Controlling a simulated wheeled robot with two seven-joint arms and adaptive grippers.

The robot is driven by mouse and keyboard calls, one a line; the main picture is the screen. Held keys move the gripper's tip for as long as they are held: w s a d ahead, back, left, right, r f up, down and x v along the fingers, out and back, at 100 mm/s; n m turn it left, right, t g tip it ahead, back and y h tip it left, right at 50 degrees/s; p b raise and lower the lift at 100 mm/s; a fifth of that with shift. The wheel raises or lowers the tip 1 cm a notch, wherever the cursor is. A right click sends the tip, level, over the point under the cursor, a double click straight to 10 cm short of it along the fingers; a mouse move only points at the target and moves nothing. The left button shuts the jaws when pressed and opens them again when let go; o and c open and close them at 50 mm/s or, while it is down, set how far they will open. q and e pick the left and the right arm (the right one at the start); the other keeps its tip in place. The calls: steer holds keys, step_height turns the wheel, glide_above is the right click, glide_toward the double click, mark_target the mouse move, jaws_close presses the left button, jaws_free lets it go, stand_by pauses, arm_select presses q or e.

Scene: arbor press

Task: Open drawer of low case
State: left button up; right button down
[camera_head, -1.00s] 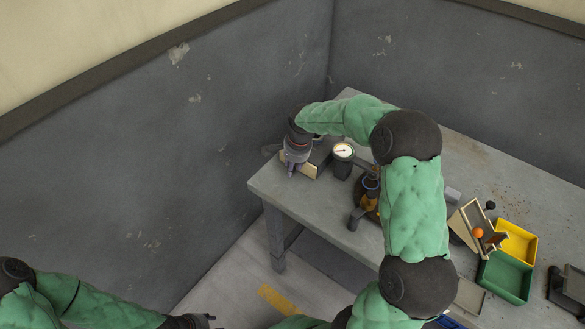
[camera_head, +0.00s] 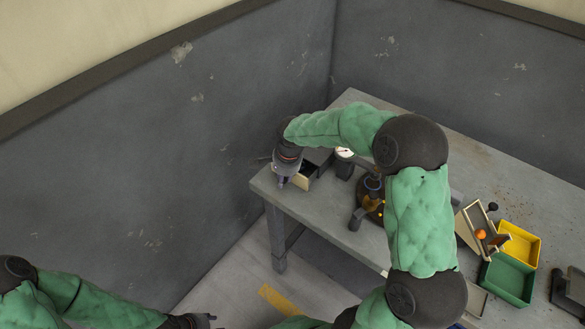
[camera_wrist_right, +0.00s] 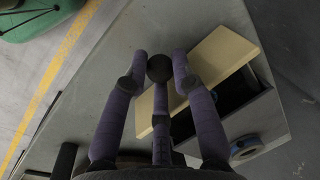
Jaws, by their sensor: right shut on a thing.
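The low case (camera_head: 319,156) is a dark box near the table's left corner, partly hidden by my right arm. Its drawer has a pale wooden front (camera_head: 302,182), which also shows in the right wrist view (camera_wrist_right: 222,54). The drawer stands out from the case, and its dark inside (camera_wrist_right: 236,90) shows behind the front. My right gripper (camera_head: 282,184) is at the drawer front. In the right wrist view its fingers (camera_wrist_right: 160,66) are shut around the dark round knob (camera_wrist_right: 160,69). My left gripper (camera_head: 207,318) is at the bottom edge, far from the case; its jaws are unclear.
A yellow bin (camera_head: 519,244) and a green bin (camera_head: 507,279) are farther right. The table's front-left corner is clear.

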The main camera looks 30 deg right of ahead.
steer(key=shift+s+a, duration=0.25)
steer(key=shift+a, duration=0.35)
steer(key=shift+s+a, duration=0.2)
steer(key=shift+a, duration=0.35)
steer(key=c, duration=1.3)
jaws_free()
step_height(320, 180, up, 12)
steer(key=s, duration=0.2)
steer(key=shift+s+d, duration=0.15)
steer(key=shift+d, duration=0.1)
steer(key=shift+f, duration=0.1)
